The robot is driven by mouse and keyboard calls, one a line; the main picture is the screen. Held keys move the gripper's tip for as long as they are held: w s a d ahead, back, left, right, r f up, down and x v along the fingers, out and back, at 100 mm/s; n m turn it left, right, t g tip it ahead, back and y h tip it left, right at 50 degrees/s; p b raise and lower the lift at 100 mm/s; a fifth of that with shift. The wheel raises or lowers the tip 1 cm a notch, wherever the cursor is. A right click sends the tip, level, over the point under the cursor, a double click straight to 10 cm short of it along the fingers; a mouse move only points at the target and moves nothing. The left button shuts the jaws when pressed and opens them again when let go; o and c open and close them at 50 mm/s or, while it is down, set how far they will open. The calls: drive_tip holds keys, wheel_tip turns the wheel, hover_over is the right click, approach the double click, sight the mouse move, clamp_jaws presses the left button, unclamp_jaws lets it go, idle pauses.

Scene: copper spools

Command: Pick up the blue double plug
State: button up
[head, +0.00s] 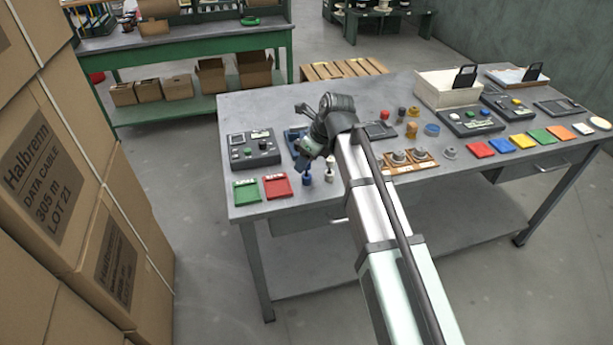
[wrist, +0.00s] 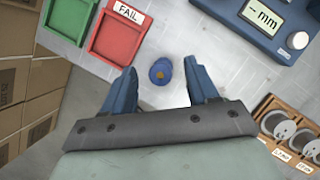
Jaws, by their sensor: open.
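The blue double plug (wrist: 160,72) stands on the grey table and shows from above as a round blue piece with a small brownish centre. In the head view it is the small blue piece (head: 307,180) right of the red tray. My gripper (wrist: 160,80) is open, with one blue finger on each side of the plug in the wrist view. In the head view my gripper (head: 306,164) is over the plug. No contact between fingers and plug shows, and the height gap is hard to judge.
A red FAIL tray (wrist: 122,32) and a green tray (wrist: 68,18) lie to the left. A blue gauge with a display (wrist: 267,25) and a wooden holder with metal spools (wrist: 289,130) are to the right. A small whitish piece (head: 330,163) stands close by in the head view.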

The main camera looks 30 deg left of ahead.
sight(307, 172)
drive_tip(key=shift+d+x, duration=0.1)
drive_tip(key=shift+x, duration=0.95)
drive_tip(key=shift+d+x, duration=0.15)
drive_tip(key=shift+x, duration=0.9)
drive_tip(key=shift+f, duration=0.1)
drive_tip(key=shift+c, duration=0.4)
clamp_jaws()
